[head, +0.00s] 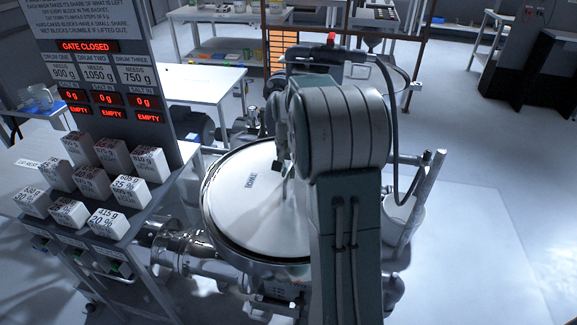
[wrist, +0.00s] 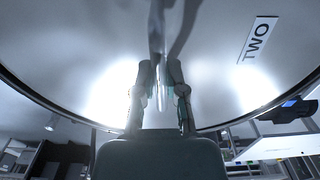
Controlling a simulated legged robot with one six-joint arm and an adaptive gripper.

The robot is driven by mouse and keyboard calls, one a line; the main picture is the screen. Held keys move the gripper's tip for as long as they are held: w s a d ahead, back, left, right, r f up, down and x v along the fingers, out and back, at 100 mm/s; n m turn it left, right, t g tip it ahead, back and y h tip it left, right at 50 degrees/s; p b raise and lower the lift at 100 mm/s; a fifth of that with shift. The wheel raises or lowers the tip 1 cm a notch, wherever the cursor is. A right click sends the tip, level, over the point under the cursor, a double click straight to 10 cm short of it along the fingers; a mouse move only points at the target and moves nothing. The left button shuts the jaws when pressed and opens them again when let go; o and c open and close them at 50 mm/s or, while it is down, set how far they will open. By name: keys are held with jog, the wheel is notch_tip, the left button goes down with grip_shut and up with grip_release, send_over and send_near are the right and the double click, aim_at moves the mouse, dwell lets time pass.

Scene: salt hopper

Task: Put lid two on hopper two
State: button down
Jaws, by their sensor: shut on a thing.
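The large round pale lid (head: 245,200) lies nearly flat over the metal hopper body (head: 185,245) in the head view. In the wrist view the lid (wrist: 70,50) fills the top of the picture, and its label (wrist: 257,40) reads TWO. My gripper (wrist: 160,85) is shut on the lid's upright metal handle (wrist: 157,30) near the middle of the lid. In the head view my arm hides the lid's right side and most of my gripper (head: 286,180). I cannot tell whether the rim rests fully on the hopper.
A sign panel (head: 105,80) with red displays stands at the left, reading GATE CLOSED. Several white labelled blocks (head: 92,183) sit on a shelf before it. A white table (head: 205,82) stands behind. The floor at right (head: 470,240) is clear.

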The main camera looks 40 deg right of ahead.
jog(key=shift+f, duration=0.45)
dwell(0.6)
jog(key=c, duration=0.6)
grip_release()
jog(key=shift+c, duration=0.2)
jog(key=shift+f, duration=0.1)
notch_tip(320, 180, up, 11)
jog(key=shift+w+f, duration=0.1)
jog(key=s+a+r+n+t, duration=0.1)
jog(key=s+a+r+n, duration=0.15)
jog(key=s+a, duration=0.4)
jog(key=s+a+r+n+t, duration=0.2)
jog(key=s+a+r, duration=0.2)
jog(key=a, duration=0.5)
jog(key=s+a+f+n+t, duration=0.2)
jog(key=s+a+f+n, duration=0.2)
jog(key=s+a, duration=0.3)
jog(key=s+n, duration=0.1)
jog(key=s, duration=0.4)
jog(key=shift+s+a+t, duration=0.3)
jog(key=shift+s+a, duration=0.05)
jog(key=shift+a, duration=0.05)
